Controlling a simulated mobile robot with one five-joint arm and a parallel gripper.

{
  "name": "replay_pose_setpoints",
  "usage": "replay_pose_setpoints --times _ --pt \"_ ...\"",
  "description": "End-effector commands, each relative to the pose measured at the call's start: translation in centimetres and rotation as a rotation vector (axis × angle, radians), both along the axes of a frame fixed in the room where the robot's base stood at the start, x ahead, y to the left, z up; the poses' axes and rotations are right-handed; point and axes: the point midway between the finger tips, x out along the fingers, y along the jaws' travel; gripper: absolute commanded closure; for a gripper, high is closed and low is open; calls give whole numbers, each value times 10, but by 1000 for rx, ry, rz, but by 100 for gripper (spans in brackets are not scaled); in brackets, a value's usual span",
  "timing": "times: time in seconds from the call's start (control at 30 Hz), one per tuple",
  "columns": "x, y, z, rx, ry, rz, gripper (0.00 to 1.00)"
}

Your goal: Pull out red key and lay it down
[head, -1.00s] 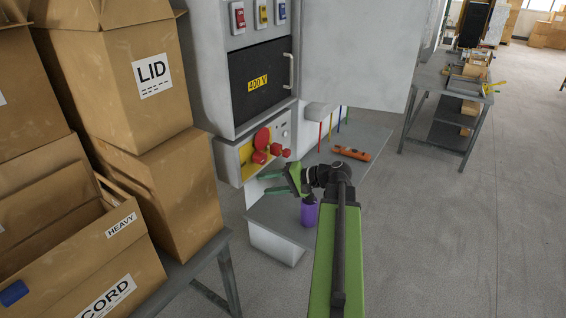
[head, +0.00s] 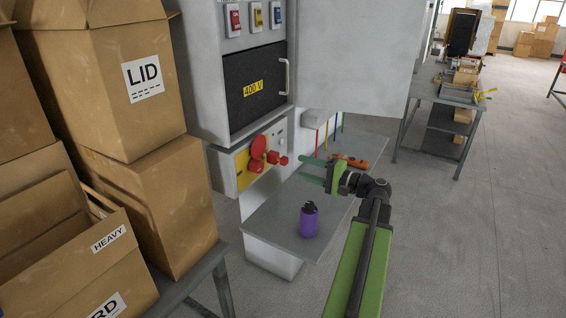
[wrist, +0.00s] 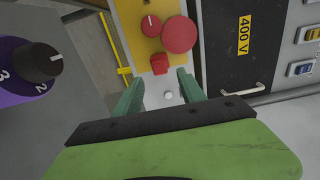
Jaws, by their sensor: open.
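The red key (head: 273,157) sticks out of the yellow plate on the grey control panel (head: 223,172). A large red disc (head: 258,147) and a red knob (head: 257,167) are beside it. In the wrist view the red key (wrist: 159,64) is ahead, roughly between my fingertips. The large red disc (wrist: 179,35) and red knob (wrist: 150,25) lie beyond it. My gripper (head: 303,168) is open and empty, to the right of the key in the head view and apart from it. Its green fingers also show in the wrist view (wrist: 158,76).
A grey shelf (head: 270,222) below the panel holds a purple item with a dark top (head: 309,222) and an orange tool (head: 350,161). Clear shelf surrounds the purple item. Cardboard boxes (head: 150,185) stand at the left. An open cabinet door (head: 355,60) hangs above.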

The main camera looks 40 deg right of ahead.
Motion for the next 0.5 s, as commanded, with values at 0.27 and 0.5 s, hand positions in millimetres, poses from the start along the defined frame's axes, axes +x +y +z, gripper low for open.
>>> replay_pose_setpoints --times 0.27,0.5 --pt "40 9 0 0 0 0 53" --pt "64 15 0 0 1 -1 53"
